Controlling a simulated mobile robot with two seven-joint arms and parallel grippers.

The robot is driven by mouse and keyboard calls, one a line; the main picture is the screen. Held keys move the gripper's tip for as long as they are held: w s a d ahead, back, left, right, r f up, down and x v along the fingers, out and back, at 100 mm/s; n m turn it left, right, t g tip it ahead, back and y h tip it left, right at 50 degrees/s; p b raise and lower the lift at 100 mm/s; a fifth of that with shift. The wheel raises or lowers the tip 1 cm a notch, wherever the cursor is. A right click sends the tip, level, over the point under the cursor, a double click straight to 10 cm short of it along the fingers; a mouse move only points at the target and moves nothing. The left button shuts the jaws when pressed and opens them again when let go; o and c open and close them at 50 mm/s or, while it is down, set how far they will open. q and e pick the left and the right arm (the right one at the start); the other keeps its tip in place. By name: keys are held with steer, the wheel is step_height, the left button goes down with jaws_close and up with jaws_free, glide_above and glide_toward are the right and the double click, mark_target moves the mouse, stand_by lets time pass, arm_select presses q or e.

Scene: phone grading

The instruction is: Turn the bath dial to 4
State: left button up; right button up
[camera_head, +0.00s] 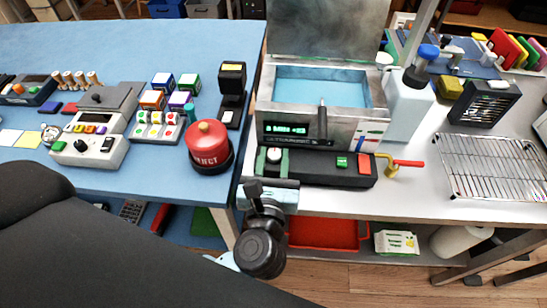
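The bath (318,124) is a steel box with its lid raised, blue liquid inside and a green lit display on the front. A dark control strip (325,170) runs along its front, with a green button and a red button at the right. A pale round dial (273,155) is at the strip's left end. My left gripper (273,163) reaches up from below, with a green-edged finger on either side of the dial. I cannot tell whether the fingers touch it. The dial's numbers are too small to read. My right gripper is out of view.
A red round button unit (208,148) stands on the blue bench left of the bath. A red-handled tap (397,166) sits right of the strip. A wire rack (490,165) lies further right. A red tray (325,233) is on the shelf below.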

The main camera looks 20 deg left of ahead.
arm_select(q)
steer(key=c, duration=0.5)
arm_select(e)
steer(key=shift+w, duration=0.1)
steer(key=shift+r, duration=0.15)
